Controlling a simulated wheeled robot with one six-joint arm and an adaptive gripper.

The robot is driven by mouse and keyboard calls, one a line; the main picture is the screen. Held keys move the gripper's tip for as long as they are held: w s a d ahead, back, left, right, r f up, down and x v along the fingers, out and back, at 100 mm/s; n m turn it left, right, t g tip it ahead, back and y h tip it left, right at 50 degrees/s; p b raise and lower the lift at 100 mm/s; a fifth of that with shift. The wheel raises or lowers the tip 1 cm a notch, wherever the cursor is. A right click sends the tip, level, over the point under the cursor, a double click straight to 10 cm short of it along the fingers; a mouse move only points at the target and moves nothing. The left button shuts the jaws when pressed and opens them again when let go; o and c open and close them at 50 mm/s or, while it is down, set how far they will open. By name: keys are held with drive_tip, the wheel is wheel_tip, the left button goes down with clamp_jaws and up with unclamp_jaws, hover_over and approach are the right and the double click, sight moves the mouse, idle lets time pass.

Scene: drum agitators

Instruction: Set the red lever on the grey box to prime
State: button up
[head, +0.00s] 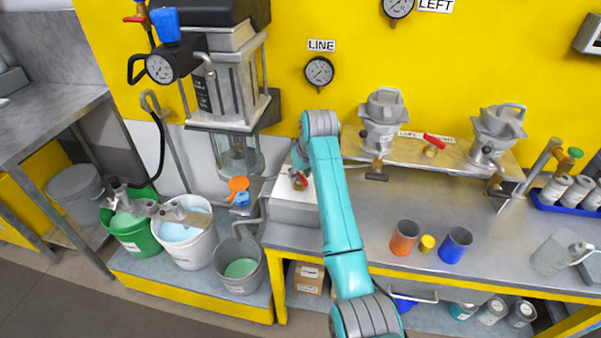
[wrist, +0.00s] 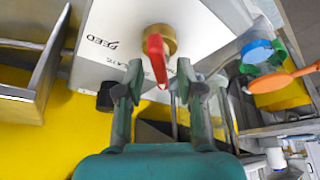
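The grey box (head: 292,212) stands on the bench left of the arm in the head view. Its pale face fills the upper middle of the wrist view (wrist: 205,30). The red lever (wrist: 156,58) sits on a brass hub on that face, its free end pointing toward my gripper. It shows small in the head view (head: 301,180). My gripper (wrist: 159,72) is open, with one finger on each side of the lever's free end; I cannot tell whether either finger touches it. A label reading FEED is left of the hub; other lettering is partly hidden by the left finger.
An orange paddle-shaped part (wrist: 285,78) and a blue part (wrist: 258,52) are right of the box. Orange (head: 404,238) and blue (head: 455,245) cups stand right of my arm. Buckets, including a white one (head: 187,246), stand low at the left.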

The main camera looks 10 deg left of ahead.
clamp_jaws()
drive_tip(key=shift+n, duration=0.7)
drive_tip(key=shift+o, duration=0.9)
unclamp_jaws()
drive_tip(key=v, duration=1.2)
drive_tip(key=shift+w+d, duration=0.2)
drive_tip(key=shift+w, duration=0.05)
